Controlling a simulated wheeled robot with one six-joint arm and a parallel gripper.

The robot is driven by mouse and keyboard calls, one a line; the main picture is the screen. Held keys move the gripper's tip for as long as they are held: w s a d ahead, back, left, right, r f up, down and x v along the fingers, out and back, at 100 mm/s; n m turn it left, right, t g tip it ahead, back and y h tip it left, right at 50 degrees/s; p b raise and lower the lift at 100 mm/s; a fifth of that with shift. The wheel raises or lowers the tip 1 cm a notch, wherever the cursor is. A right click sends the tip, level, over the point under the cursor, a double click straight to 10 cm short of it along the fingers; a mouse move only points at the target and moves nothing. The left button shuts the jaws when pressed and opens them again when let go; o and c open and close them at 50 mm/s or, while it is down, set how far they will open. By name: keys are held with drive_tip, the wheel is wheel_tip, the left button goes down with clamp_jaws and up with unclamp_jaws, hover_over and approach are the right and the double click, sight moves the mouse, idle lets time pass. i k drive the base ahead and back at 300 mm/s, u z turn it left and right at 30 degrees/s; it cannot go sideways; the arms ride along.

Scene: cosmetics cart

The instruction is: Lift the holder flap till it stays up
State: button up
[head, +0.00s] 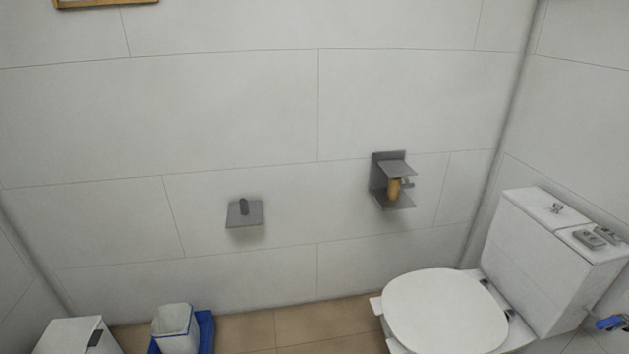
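Two grey holders are fixed to the tiled wall. The left one is a flat grey plate, a flap by its look (244,215), with a short dark peg at its upper middle; it hangs close to the wall. The right holder (378,176) has a back plate, an upper plate (397,169) jutting out and a lower plate (399,203) below. A brown cylinder (394,189) sits between these plates. I cannot tell for sure which plate is the task's flap. My gripper is not in view.
A white toilet (445,310) with its lid down stands at lower right, its cistern (549,262) against the wall. A white bin (177,330) in a blue tray (207,325) and a white box (75,338) stand at lower left. The wall before both holders is clear.

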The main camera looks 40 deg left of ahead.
sight(393, 168)
drive_tip(key=u, duration=0.95)
drive_tip(key=i, duration=1.9)
drive_tip(key=z, duration=0.25)
